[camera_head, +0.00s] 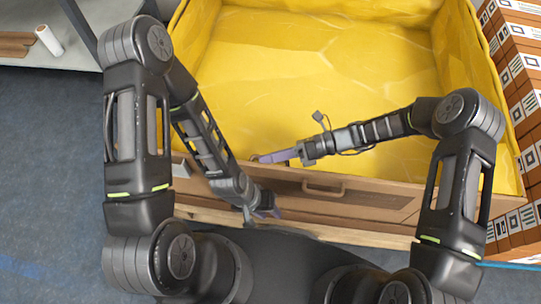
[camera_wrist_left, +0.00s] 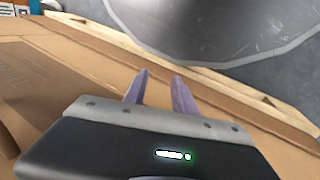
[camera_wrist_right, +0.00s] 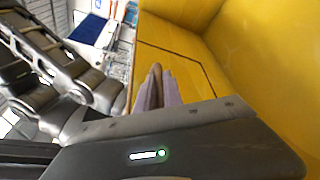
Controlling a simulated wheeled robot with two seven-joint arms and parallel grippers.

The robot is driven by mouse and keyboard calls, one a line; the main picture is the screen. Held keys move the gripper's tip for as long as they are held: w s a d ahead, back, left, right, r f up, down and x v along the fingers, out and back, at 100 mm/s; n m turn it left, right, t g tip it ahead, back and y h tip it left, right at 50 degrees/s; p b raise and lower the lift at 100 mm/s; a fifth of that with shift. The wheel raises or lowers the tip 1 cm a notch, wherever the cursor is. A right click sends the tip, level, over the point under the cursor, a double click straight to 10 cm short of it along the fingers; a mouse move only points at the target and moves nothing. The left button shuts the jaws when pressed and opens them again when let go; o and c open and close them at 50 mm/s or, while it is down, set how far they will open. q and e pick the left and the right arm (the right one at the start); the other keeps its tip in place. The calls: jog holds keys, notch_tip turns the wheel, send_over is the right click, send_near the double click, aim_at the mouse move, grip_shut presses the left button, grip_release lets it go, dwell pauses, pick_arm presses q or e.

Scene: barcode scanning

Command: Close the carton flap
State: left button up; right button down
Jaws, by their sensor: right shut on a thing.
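The carton (camera_head: 300,60) is a large cardboard box lined in yellow, open towards me. Its brown front flap (camera_head: 385,197), with a handle slot, runs along the near side. My right gripper (camera_head: 262,158) reaches across the inside and is shut on the carton flap's top edge, left of the slot. In the right wrist view a brown cardboard edge (camera_wrist_right: 156,76) sits between its fingers. My left gripper (camera_head: 270,212) is low outside the front. In the left wrist view its fingers (camera_wrist_left: 160,85) are apart with nothing between them, over brown cardboard (camera_wrist_left: 60,85).
A wooden pallet edge (camera_head: 300,230) runs under the carton's front. Stacked printed boxes (camera_head: 520,100) stand close on the right. A grey table (camera_head: 75,45) with a white roll (camera_head: 49,40) is at the upper left. The blue floor (camera_head: 50,180) on the left is clear.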

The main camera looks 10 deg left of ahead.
jog(key=shift+d+f, duration=0.1)
jog(key=shift+f, duration=0.15)
jog(key=c, duration=1.7)
grip_release()
jog(key=shift+c, duration=0.2)
jog(key=shift+o, duration=1.2)
jog(key=shift+r, duration=0.15)
jog(key=v, duration=0.7)
jog(key=shift+w+d, duration=0.2)
jog(key=shift+d, duration=0.1)
jog(key=shift+r+p, duration=0.15)
jog(key=shift+p, duration=0.15)
